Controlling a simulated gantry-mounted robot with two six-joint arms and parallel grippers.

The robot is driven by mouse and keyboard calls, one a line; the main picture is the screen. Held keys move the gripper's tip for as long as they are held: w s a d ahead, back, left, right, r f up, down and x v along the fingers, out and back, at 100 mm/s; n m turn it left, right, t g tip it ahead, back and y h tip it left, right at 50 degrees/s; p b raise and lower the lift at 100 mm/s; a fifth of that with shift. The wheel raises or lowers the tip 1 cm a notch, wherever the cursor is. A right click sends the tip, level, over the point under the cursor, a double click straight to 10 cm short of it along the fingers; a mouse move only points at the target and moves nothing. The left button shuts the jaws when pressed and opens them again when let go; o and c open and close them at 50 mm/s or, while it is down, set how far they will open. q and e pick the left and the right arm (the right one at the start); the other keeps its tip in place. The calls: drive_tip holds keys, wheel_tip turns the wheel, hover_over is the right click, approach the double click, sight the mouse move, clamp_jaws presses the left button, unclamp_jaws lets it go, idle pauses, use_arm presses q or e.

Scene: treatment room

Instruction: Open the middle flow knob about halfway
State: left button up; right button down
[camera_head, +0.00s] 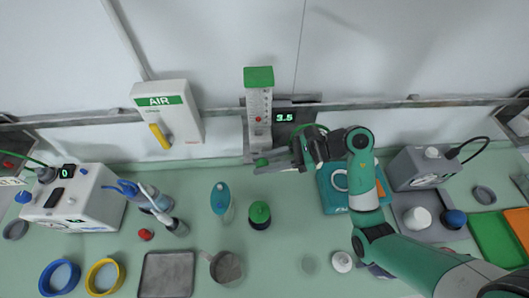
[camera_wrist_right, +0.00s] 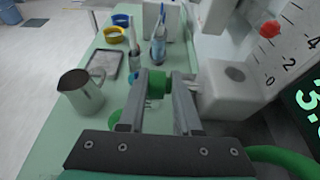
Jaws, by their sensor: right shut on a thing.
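The middle flowmeter (camera_head: 259,105) is a clear scaled tube with a green top on the wall rail, and its red ball sits partway up. The display (camera_head: 285,117) beside it shows what looks like 3.5. The green flow knob (camera_head: 261,162) is at the meter's lower end, in front of a pale block (camera_wrist_right: 228,90). My right gripper (camera_head: 264,167) reaches in from the right at the knob. In the right wrist view its two fingers are shut on the green knob (camera_wrist_right: 156,82), one on each side. My left gripper is not in view.
A wall box marked AIR (camera_head: 168,114) with a yellow lever hangs left of the meter. A teal bottle (camera_head: 221,198) and a green-lidded jar (camera_head: 259,215) stand on the counter below. A metal jug (camera_head: 226,266) and grey tray (camera_head: 166,274) are nearer the front.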

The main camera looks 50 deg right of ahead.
drive_tip(key=g+h+p, duration=0.2)
drive_tip(key=p, duration=0.2)
drive_tip(key=g+h+p, duration=0.2)
drive_tip(key=p, duration=0.2)
drive_tip(key=r+g+h+p, duration=0.1)
drive_tip(key=g+p, duration=0.1)
drive_tip(key=p, duration=0.2)
drive_tip(key=shift+w+a+h, duration=0.2)
drive_tip(key=shift+a+h, duration=0.2)
drive_tip(key=shift+f+g+h+p, duration=0.25)
drive_tip(key=shift+g+h+p, duration=0.4)
drive_tip(key=shift+p, duration=0.4)
drive_tip(key=shift+f, duration=0.1)
drive_tip(key=c, duration=0.7)
unclamp_jaws()
drive_tip(key=shift+s+f, duration=0.1)
drive_tip(key=shift+s, duration=0.05)
